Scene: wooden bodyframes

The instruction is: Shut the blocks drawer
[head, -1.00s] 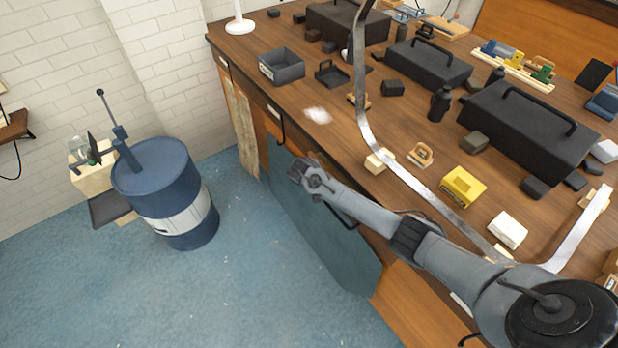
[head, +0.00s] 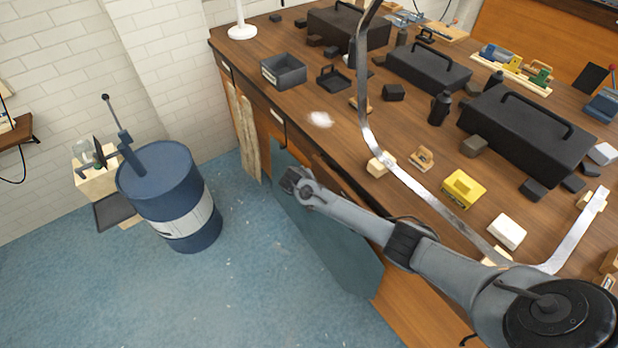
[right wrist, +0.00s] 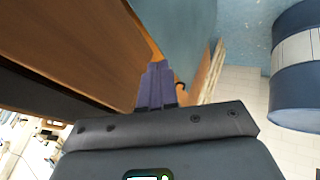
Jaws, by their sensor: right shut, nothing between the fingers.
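The wooden drawer fronts run along the bench's long side in the head view, with a pale label (head: 277,113) on one. I cannot tell which drawer holds the blocks. A dark gap shows under the bench edge near my right arm; the drawer there is mostly hidden by the arm. My right gripper (head: 288,180) is just off the bench front, in front of the teal panel. In the right wrist view its fingers (right wrist: 157,88) are shut and empty, beside a wooden front (right wrist: 105,40). My left gripper is out of view.
The bench top (head: 330,145) carries black cases (head: 525,130), a yellow block (head: 462,188), a white block (head: 507,231) and a curved metal strip (head: 410,185). A teal panel (head: 335,245) stands against the bench front. A blue drum (head: 165,185) stands left on open floor.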

